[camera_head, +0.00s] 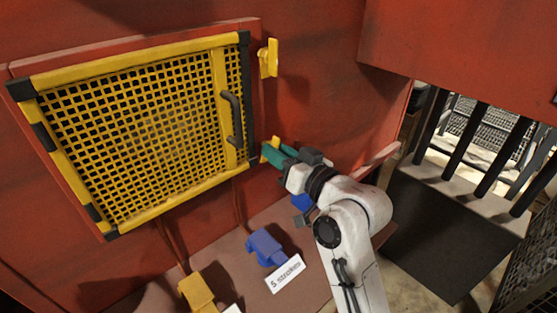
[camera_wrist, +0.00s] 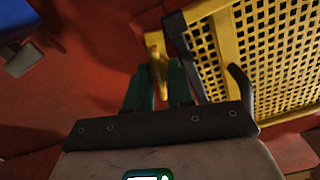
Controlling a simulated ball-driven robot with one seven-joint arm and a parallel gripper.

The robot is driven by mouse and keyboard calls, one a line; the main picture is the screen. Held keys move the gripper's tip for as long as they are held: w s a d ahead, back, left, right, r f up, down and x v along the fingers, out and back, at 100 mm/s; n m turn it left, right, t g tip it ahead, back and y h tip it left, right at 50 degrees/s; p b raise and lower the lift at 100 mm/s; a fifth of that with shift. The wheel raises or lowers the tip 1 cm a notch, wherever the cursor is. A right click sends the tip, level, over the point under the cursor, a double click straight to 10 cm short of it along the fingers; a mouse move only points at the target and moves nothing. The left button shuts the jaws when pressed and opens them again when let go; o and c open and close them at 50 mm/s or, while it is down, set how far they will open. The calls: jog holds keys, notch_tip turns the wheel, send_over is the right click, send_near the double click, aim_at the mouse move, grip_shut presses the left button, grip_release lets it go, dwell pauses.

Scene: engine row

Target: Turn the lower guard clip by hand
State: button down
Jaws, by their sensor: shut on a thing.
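The lower guard clip (camera_head: 271,146) is a small yellow piece on the red panel, beside the lower right corner of the yellow mesh guard (camera_head: 140,128). My gripper (camera_head: 273,154) has green fingers and is shut on this clip, hiding much of it in the head view. In the wrist view the clip (camera_wrist: 156,58) shows between the two fingers of my gripper (camera_wrist: 161,85), close to the guard's frame. The upper guard clip (camera_head: 268,58) is yellow and sits apart, higher on the red panel.
A dark handle (camera_head: 232,118) stands out from the guard's right side. Below are a blue block (camera_head: 266,248), a yellow block (camera_head: 197,293) and a white label (camera_head: 286,273). Black railings (camera_head: 480,140) stand at the right.

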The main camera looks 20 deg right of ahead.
jog(key=shift+n+b, duration=0.8)
jog(key=shift+n, duration=0.7)
jog(key=c, duration=1.3)
grip_release()
jog(key=shift+w+a, duration=0.1)
jog(key=shift+o, duration=0.2)
jog(key=b+v, duration=0.1)
jog(key=v, duration=1)
jog(key=shift+w, duration=0.1)
